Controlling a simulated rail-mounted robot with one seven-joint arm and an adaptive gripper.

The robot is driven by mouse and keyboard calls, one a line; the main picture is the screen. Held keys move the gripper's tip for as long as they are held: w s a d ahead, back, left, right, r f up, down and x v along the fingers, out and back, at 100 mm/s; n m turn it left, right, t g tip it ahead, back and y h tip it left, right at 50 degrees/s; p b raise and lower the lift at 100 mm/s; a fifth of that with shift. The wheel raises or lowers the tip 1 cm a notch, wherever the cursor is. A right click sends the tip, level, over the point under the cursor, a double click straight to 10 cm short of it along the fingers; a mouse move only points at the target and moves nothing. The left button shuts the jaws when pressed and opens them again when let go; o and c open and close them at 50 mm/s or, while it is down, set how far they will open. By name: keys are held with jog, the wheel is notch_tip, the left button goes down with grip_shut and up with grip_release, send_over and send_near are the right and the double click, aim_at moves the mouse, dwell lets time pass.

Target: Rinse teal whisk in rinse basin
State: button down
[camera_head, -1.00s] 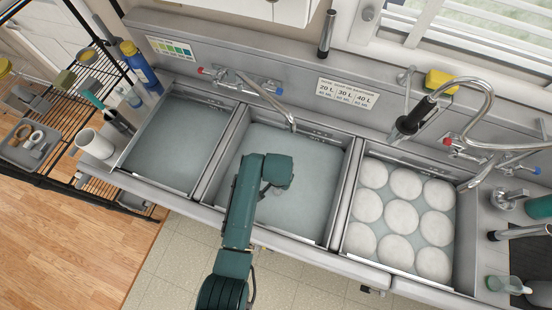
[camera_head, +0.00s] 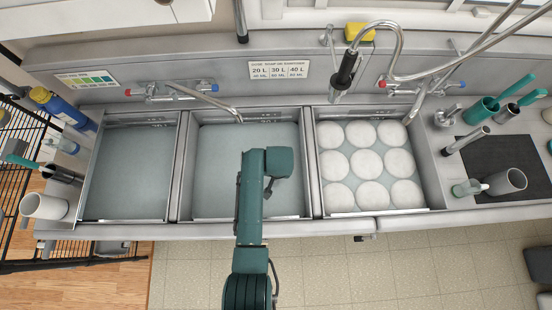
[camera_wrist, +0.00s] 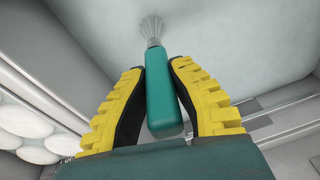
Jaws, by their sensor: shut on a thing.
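The teal whisk (camera_wrist: 163,92) is held by its handle between the yellow-padded fingers of my gripper (camera_wrist: 158,68) in the wrist view. Its wire end (camera_wrist: 152,26) points away from the gripper, over a pale, smooth surface; I cannot tell whether it touches water. In the head view my gripper (camera_head: 268,188) is over the right part of the middle basin (camera_head: 195,217), mostly hidden under my arm, and the whisk cannot be made out. The middle basin holds clear, pale water. No label I can read says which basin is for rinsing.
The left basin (camera_head: 178,165) holds bluish water. The right basin (camera_head: 318,210) holds several white discs (camera_head: 365,165). Metal dividers separate the basins. A faucet (camera_head: 215,101) reaches over the middle basin's back edge. A black mat (camera_head: 515,155) and cups are at right.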

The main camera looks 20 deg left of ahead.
jog(key=s+a+p, duration=0.1)
jog(key=s+a, duration=0.2)
jog(key=a, duration=0.7)
jog(key=shift+s+a, duration=0.25)
jog(key=shift+a, duration=0.15)
